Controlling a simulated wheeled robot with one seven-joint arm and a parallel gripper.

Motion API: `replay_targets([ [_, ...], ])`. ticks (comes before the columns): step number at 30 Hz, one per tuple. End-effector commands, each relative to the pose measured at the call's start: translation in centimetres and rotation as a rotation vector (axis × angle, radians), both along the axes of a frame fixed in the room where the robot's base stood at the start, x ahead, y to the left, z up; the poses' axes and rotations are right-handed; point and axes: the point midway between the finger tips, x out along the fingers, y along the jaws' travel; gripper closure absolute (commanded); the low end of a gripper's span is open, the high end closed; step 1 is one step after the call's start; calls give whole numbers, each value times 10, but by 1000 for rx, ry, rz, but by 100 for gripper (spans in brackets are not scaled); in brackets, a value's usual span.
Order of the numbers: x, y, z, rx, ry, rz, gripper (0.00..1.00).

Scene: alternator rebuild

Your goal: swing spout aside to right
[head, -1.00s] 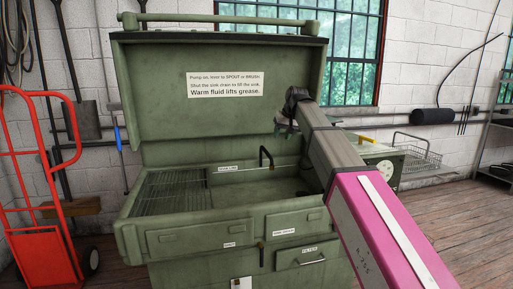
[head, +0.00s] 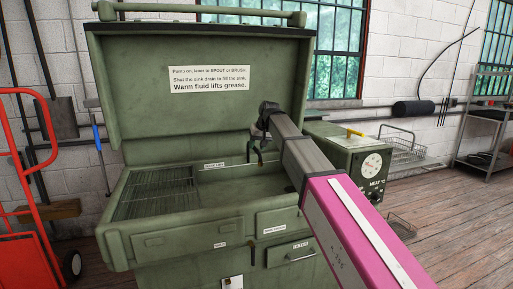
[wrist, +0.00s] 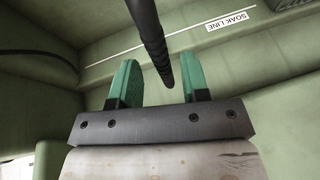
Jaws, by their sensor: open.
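The spout is a thin black tube (wrist: 153,38). In the wrist view it runs down from the top edge and its lower end lies between my two green fingers, with a gap on both sides. My gripper (wrist: 158,72) is open around it, and no contact with either finger shows. In the head view my gripper (head: 259,152) is over the back of the green sink, and the spout (head: 248,150) shows only as a dark upright sliver beside it; the rest is hidden.
The green parts washer's raised lid (head: 130,100) stands behind the sink. A wire rack (head: 155,193) covers the left of the basin. A box with a dial (head: 345,158) and a wire basket (head: 400,148) are to the right. A red hand truck (head: 25,200) is at far left.

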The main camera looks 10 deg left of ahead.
Motion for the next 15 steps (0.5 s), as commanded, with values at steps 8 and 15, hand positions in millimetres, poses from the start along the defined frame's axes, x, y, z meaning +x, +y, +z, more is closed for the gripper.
replay_targets([
  [8, 3, 4, -11, 0, 1, 0, 58],
  [15, 3, 4, -11, 0, 1, 0, 74],
])
